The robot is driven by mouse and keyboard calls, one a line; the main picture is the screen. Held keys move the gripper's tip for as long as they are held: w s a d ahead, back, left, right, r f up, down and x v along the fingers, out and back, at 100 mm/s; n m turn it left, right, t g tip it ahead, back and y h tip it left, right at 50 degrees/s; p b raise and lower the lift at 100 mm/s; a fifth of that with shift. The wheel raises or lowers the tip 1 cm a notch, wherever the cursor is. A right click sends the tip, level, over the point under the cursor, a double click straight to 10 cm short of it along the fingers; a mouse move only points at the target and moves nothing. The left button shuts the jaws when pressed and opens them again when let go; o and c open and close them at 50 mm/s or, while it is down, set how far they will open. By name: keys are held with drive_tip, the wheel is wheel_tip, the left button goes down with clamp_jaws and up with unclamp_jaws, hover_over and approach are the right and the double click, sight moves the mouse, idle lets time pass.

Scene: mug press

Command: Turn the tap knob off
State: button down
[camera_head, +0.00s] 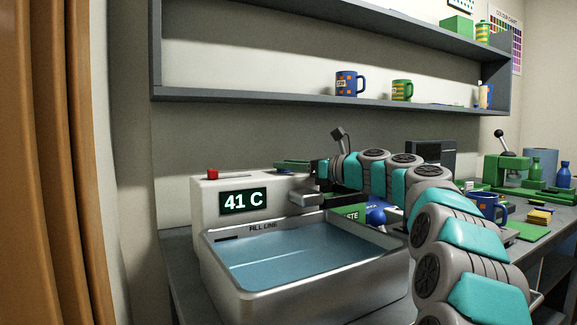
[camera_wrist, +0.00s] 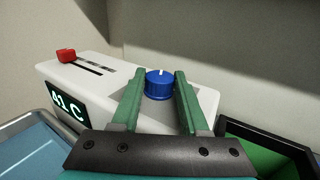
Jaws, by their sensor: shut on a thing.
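The blue tap knob (camera_wrist: 159,86) sits on top of the white water unit (camera_wrist: 205,100), with a white mark on its top pointing toward the far side in the wrist view. My gripper's green fingers (camera_wrist: 157,78) are on both sides of the knob and shut on it. In the head view my gripper (camera_head: 292,163) is over the right end of the unit's top and hides the knob. The unit (camera_head: 205,225) shows 41 C on its display (camera_head: 243,202). The spout (camera_head: 322,199) is partly hidden by my arm; I cannot tell whether water runs.
A water-filled basin (camera_head: 300,285) stands in front of the unit. A red slider (camera_wrist: 66,55) is on the unit's top left. A green bin (camera_wrist: 262,150) is at the right. Shelves with mugs (camera_head: 349,83) hang above; a green press (camera_head: 505,168) stands at the far right.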

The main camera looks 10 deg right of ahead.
drive_tip(key=shift+w+d+n+g+y, duration=0.1)
drive_tip(key=shift+w+n+g+y, duration=0.05)
drive_tip(key=shift+n+g+y, duration=0.45)
drive_tip(key=shift+g, duration=0.1)
drive_tip(key=shift+c, duration=2.1)
unclamp_jaws()
drive_tip(key=v, duration=0.7)
drive_tip(key=shift+s+d, duration=0.3)
